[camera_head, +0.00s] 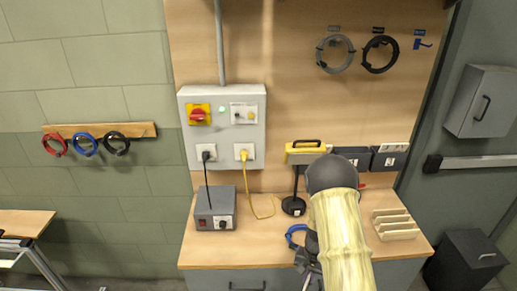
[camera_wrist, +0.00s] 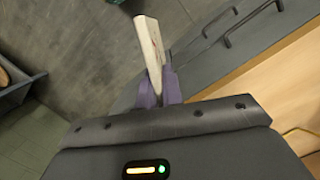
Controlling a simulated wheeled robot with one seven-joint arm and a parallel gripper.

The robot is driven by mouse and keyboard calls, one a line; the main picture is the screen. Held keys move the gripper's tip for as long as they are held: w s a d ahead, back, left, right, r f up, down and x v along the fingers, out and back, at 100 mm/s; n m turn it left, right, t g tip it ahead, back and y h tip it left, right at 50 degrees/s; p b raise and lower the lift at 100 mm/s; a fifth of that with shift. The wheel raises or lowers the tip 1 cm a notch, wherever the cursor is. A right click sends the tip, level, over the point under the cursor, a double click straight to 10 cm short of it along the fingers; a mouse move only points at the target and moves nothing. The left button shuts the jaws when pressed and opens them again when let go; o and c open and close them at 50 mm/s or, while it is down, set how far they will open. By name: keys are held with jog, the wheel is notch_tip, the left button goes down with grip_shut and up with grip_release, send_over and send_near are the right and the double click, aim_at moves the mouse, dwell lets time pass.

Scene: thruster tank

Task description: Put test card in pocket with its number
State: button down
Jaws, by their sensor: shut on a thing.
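In the wrist view, my gripper (camera_wrist: 158,88) has its purple fingers shut on a thin pale card (camera_wrist: 149,45), which sticks up between them, seen nearly edge-on. Its number cannot be read. In the head view, the card cannot be made out and my arm covers much of the bench's right half. Dark pockets (camera_head: 388,162) with white labels are on the wall behind the bench, right of a yellow case. Another pocket (camera_head: 354,154) is partly hidden by my arm. Their label numbers are too small to read for sure.
A pale slotted rack (camera_head: 395,224) stands on the bench's right side. A grey power box (camera_head: 214,208) with a black cable stands at left. A blue ring (camera_head: 296,236) and a black round base (camera_head: 293,206) lie close to my arm. The bench's front left is clear.

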jog(key=n, duration=0.1)
jog(key=a+f+n, duration=0.1)
jog(key=n, duration=0.1)
jog(key=f+n+b, duration=0.1)
jog(key=n, duration=0.1)
jog(key=shift+w+a+f+h, duration=0.1)
jog(key=shift+a+f+h, duration=0.15)
jog(key=shift+h, duration=0.15)
jog(key=shift+d, duration=0.1)
